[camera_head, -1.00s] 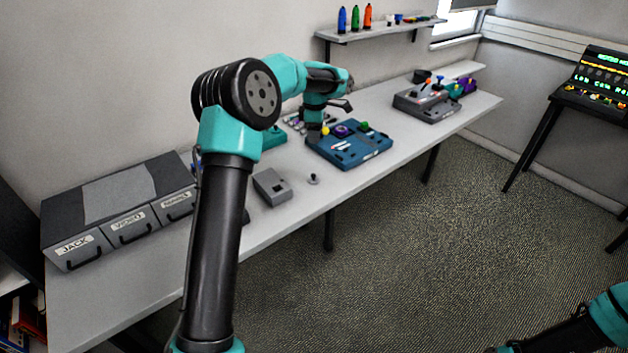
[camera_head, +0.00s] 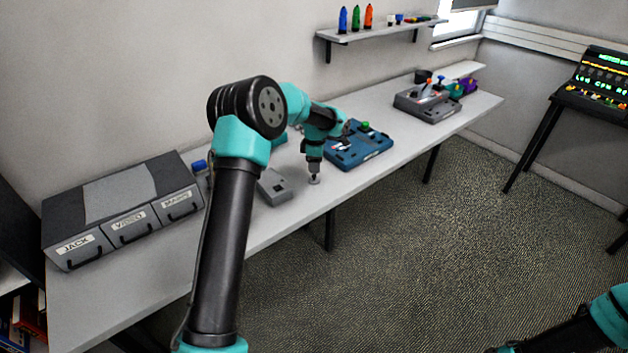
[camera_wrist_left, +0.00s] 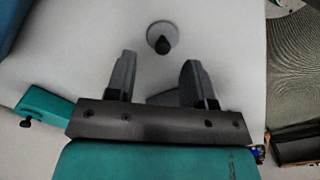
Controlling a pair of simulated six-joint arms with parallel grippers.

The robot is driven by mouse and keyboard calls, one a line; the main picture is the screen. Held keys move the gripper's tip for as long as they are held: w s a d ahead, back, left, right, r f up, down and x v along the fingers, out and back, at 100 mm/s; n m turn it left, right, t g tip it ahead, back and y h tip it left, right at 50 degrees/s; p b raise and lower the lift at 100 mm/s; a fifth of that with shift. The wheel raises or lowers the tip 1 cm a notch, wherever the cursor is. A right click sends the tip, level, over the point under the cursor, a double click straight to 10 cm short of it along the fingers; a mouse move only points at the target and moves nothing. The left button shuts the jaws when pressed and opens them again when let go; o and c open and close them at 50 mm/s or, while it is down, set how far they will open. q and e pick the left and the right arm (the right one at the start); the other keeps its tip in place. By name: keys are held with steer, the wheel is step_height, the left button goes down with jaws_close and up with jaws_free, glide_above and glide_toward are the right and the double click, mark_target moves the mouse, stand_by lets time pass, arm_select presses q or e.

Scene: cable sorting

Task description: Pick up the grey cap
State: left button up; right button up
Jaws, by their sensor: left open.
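The grey cap, a small round disc with a dark knob, lies on the table near its front edge; in the head view the grey cap (camera_head: 314,181) is just below my left gripper (camera_head: 314,170). In the left wrist view the cap (camera_wrist_left: 153,30) is beyond the fingertips, roughly centred between them. My left gripper (camera_wrist_left: 157,75) is open and empty, pointing down, with no visible contact. My right gripper is out of view; only part of my right arm shows at the lower right.
A grey box (camera_head: 274,187) stands close left of the cap. A blue panel (camera_head: 362,154) with coloured parts is behind to the right. Labelled drawers (camera_head: 120,205) stand at left, a grey unit (camera_head: 428,106) at the far end. The table's front edge is close.

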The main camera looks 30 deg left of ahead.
mark_target(314, 178)
arm_select(q)
steer(key=shift+s+a+f, duration=0.1)
steer(key=shift+s+f, duration=0.05)
steer(key=shift+f, duration=1.15)
steer(key=shift+s+f, duration=0.1)
steer(key=shift+f, duration=1.2)
jaws_close()
